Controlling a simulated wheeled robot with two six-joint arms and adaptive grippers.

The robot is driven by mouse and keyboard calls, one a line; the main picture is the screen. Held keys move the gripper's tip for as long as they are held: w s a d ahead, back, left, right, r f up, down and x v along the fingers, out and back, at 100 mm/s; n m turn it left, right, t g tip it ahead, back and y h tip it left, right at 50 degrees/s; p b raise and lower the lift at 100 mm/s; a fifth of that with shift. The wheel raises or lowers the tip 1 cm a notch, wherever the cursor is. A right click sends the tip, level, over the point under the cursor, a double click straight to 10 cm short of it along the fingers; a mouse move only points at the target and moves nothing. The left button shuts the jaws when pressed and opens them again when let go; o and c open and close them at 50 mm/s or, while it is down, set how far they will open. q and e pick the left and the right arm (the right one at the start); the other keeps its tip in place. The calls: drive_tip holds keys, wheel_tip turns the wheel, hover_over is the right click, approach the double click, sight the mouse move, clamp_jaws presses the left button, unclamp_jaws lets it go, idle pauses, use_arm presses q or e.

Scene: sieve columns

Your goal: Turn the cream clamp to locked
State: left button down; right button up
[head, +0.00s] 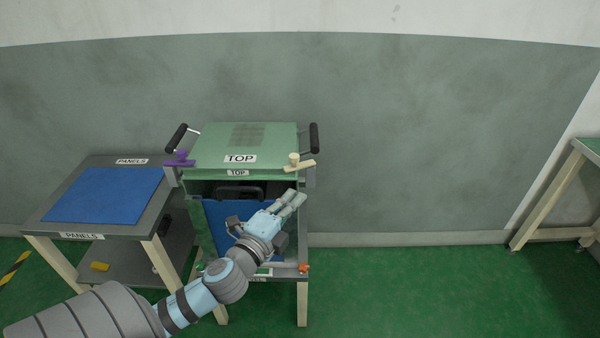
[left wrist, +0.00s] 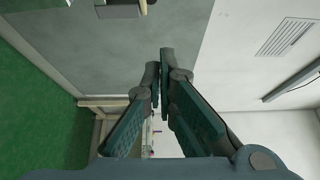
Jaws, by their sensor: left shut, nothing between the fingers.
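The cream clamp (head: 301,165) is a flat bar with a round knob, at the front right corner of the green top panel (head: 215,147) marked TOP. Its bar lies roughly along the front edge and sticks out past the right corner. My left gripper (head: 294,196) is shut and empty, just below and in front of the clamp, apart from it. In the left wrist view the fingers (left wrist: 160,62) come together with nothing between them. The clamp cannot be made out for sure there. My right gripper is in neither view.
A purple clamp (head: 181,160) sits at the front left corner. Black handles (head: 314,138) stand on both sides. Below is an open bay with a blue sheet (head: 215,214). An orange knob (head: 304,268) is lower right.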

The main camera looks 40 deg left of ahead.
sight(296, 162)
use_arm(q)
drive_tip(key=w+a+b, duration=0.1)
drive_tip(key=w+a, duration=0.4)
drive_tip(key=w, duration=0.5)
drive_tip(key=shift+a, duration=0.1)
drive_tip(key=a+p, duration=0.2)
drive_tip(key=a, duration=0.1)
drive_tip(key=shift+s+a, duration=0.15)
drive_tip(key=shift+s, duration=0.05)
drive_tip(key=shift+w, duration=0.15)
